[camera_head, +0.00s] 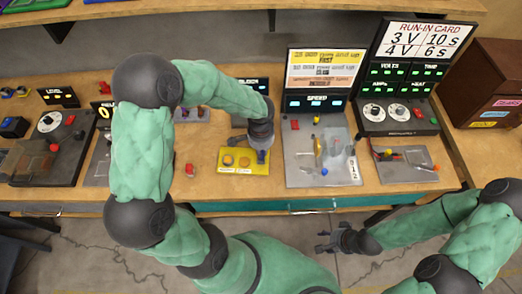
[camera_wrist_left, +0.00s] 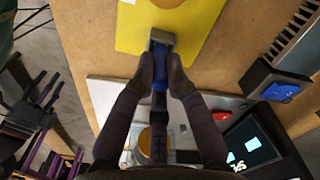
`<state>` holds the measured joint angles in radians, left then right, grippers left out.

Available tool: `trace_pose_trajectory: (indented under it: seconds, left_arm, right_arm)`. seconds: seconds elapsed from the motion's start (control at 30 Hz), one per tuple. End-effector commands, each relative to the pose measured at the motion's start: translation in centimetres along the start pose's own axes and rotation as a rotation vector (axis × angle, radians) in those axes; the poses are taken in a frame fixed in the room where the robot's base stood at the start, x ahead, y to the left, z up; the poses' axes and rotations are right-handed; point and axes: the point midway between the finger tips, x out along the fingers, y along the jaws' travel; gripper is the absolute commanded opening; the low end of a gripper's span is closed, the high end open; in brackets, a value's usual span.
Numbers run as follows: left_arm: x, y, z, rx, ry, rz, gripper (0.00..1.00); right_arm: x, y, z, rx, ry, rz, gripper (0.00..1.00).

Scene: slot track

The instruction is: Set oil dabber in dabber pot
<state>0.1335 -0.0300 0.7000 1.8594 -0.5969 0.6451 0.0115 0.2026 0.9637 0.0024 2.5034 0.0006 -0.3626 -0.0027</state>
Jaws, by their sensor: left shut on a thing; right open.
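A yellow board (camera_head: 232,172) on the bench carries round orange-brown pots (camera_head: 228,160); I cannot tell which is the dabber pot. My left gripper (camera_head: 262,155) is low at the board's right side. In the left wrist view, my left gripper (camera_wrist_left: 161,66) is shut on a slim blue piece with a grey block-like end (camera_wrist_left: 161,38), seemingly the oil dabber. That end shows against the edge of the yellow board (camera_wrist_left: 135,30); whether it touches is unclear. The pots are mostly out of the wrist view. My right gripper (camera_head: 322,242) is open and empty, off the bench's front edge.
A grey speed panel (camera_head: 300,170) with small coloured parts stands just right of the yellow board. A small red object (camera_head: 190,170) lies to its left. A panel with two dials (camera_head: 385,112) and a brown box (camera_head: 485,85) are further right.

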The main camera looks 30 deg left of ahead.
Motion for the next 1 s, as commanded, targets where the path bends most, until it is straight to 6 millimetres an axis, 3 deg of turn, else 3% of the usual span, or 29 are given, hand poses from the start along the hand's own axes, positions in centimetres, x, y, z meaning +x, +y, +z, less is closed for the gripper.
trace_pose_trajectory:
  seconds: [0.43,0.47,0.5,0.57,1.0]
  left_arm:
    - [0.4,0.0,0.0,0.0,0.0,0.0,0.0]
    - [0.4,0.0,0.0,0.0,0.0,0.0,0.18]
    - [0.37,0.0,0.0,0.0,0.0,0.0,0.29]
    - [0.37,0.0,0.0,0.0,0.0,0.0,0.42]
    - [-0.41,-0.04,-0.08,0.0,0.003,-0.002,0.42]
  right_arm:
    - [0.35,0.12,-0.01,0.0,0.0,0.0,0.49]
    - [0.34,0.12,-0.01,0.0,0.0,0.0,0.49]
    - [0.32,0.11,-0.01,0.0,0.0,0.0,0.49]
    - [0.31,0.11,-0.01,0.0,0.0,0.0,0.49]
    - [0.31,0.11,-0.02,0.0,0.0,0.0,0.49]
